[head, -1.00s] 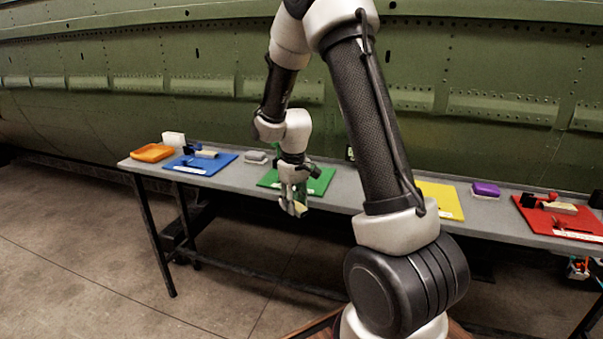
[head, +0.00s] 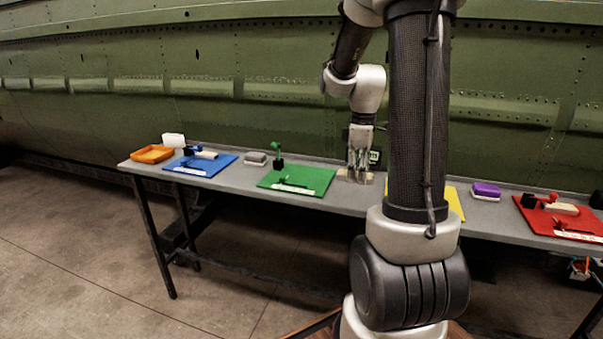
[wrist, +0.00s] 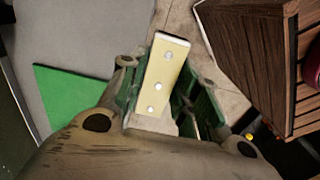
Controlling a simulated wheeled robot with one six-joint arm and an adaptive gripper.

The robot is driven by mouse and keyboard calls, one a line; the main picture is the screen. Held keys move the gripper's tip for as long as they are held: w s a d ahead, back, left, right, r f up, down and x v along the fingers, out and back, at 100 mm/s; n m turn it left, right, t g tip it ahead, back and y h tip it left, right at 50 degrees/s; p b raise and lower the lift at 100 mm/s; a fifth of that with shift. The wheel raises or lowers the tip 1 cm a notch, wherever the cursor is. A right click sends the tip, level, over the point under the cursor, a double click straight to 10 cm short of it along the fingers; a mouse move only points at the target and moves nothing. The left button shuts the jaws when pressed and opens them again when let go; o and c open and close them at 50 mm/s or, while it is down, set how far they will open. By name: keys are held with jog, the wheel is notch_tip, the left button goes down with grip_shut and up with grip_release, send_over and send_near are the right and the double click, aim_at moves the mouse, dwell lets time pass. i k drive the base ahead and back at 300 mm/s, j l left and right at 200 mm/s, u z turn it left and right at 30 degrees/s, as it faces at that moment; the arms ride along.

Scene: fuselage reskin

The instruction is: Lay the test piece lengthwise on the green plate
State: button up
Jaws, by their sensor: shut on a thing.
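My gripper (head: 358,172) is right of the plate, pointing down. It is shut on the test piece (wrist: 166,66), a pale cream bar with several light round dots along it. In the head view the piece is small and partly hidden by the fingers; its height above the bench cannot be told.
The grey bench (head: 240,192) also carries an orange tray (head: 152,153), a blue plate (head: 215,166), a grey block (head: 255,158), a purple block (head: 486,190) and a red plate (head: 588,220). My arm partly hides a yellow plate (head: 455,203). The green fuselage (head: 250,100) stands close behind.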

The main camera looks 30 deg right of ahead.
aim_at(302, 172)
jog(key=i, duration=1)
